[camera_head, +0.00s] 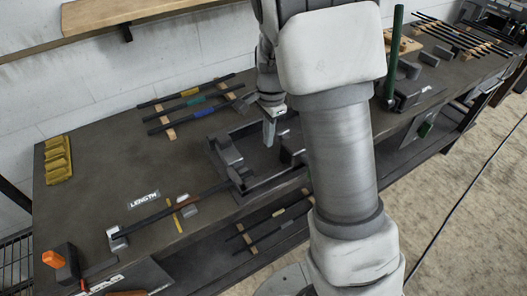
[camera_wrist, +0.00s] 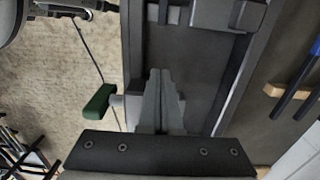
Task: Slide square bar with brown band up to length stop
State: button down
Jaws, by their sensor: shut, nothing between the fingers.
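The dark square bar (camera_head: 155,218) with a brown band (camera_head: 184,203) lies on the bench at the lower left in the head view. Its left end is close to a grey metal stop (camera_head: 117,240) below the LENGTH label; I cannot tell whether they touch. Its right end reaches a grey clamp-like block (camera_head: 232,165) at the tray's left side. My gripper (camera_head: 269,140) is shut and empty, pointing down over the tray, to the right of the bar and apart from it. The wrist view shows its closed fingers (camera_wrist: 158,75); the bar does not show there.
The grey tray (camera_head: 276,186) has raised walls. Several bars with coloured bands lie on a wooden rack (camera_head: 166,124) behind. A yellow upright piece (camera_head: 174,218) stands by the bar. A green handle (camera_wrist: 100,102) shows beside the fingers.

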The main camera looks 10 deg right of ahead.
jog(key=f+b, duration=0.1)
jog(key=f, duration=0.2)
jog(key=f+y+b, duration=0.1)
jog(key=f+b, duration=0.1)
jog(key=f, duration=0.1)
jog(key=f+y+b, duration=0.1)
jog(key=f+b, duration=0.1)
jog(key=f, duration=0.1)
jog(key=shift+w+d+g, duration=0.2)
jog(key=shift+d+g, duration=0.05)
jog(key=shift+g, duration=0.15)
jog(key=a, duration=0.2)
jog(key=s+a, duration=0.1)
jog(key=shift+a+r, duration=0.1)
jog(key=shift+r, duration=0.15)
jog(key=shift+a, duration=0.3)
jog(key=s+a+p, duration=0.1)
jog(key=a, duration=0.2)
jog(key=s+a, duration=0.1)
jog(key=a, duration=0.2)
jog(key=s+a+p, duration=0.1)
jog(key=a, duration=0.2)
jog(key=shift+s+a+p, duration=0.15)
jog(key=shift+a+p, duration=0.15)
